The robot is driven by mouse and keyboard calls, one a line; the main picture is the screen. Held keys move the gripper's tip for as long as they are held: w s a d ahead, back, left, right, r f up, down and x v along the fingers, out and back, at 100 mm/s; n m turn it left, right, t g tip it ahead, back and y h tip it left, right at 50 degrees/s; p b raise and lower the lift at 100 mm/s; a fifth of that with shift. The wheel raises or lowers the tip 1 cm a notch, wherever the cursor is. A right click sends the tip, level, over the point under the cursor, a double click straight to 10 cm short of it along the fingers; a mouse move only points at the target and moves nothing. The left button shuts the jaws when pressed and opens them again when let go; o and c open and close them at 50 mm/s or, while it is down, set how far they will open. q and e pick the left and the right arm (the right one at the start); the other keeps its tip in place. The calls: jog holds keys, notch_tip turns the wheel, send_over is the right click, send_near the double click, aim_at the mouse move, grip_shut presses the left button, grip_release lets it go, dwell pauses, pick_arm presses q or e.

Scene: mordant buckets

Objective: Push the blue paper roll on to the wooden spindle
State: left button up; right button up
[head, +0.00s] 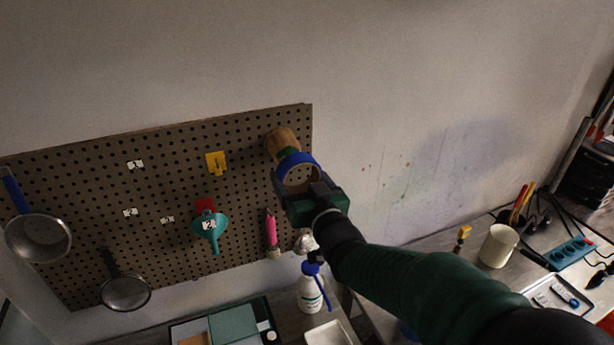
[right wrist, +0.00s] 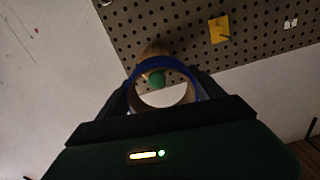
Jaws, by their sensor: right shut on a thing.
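The blue paper roll (head: 298,158) is a ring with a blue outside and a tan inner wall. My right gripper (head: 299,184) is shut on it, with a finger on each side. The wooden spindle (head: 281,139) sticks out from the pegboard's right part and has a green end. In the right wrist view the roll (right wrist: 160,64) faces the spindle (right wrist: 152,49), whose green tip shows through the upper part of the roll's hole. The roll's upper rim hides part of the spindle. I cannot tell whether the tip is inside the hole or just behind it. My left gripper is out of view.
The pegboard (head: 80,185) carries pans, a yellow hook (head: 217,162), a teal funnel (head: 209,226) and a pink-handled brush (head: 271,232). A spray bottle (head: 311,291) stands below my right arm. A white mug (head: 498,246) stands at right. The wall right of the board is bare.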

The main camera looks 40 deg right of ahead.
aim_at(284, 158)
jog(key=w, duration=0.4)
jog(key=shift+w+d+f+b, duration=0.1)
jog(key=shift+f+b, duration=0.2)
jog(key=shift+f, duration=0.05)
jog(key=w+d, duration=0.2)
jog(key=d, duration=0.1)
jog(key=shift+w, duration=0.15)
jog(key=shift+w+a, duration=0.15)
jog(key=shift+a, duration=0.6)
jog(key=shift+d+b, duration=0.3)
jog(key=shift+d, duration=0.35)
jog(key=shift+s+d, duration=0.2)
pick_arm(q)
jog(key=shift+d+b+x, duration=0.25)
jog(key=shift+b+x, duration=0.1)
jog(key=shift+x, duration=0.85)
pick_arm(e)
jog(key=shift+w+f, duration=0.1)
jog(key=shift+w, duration=0.05)
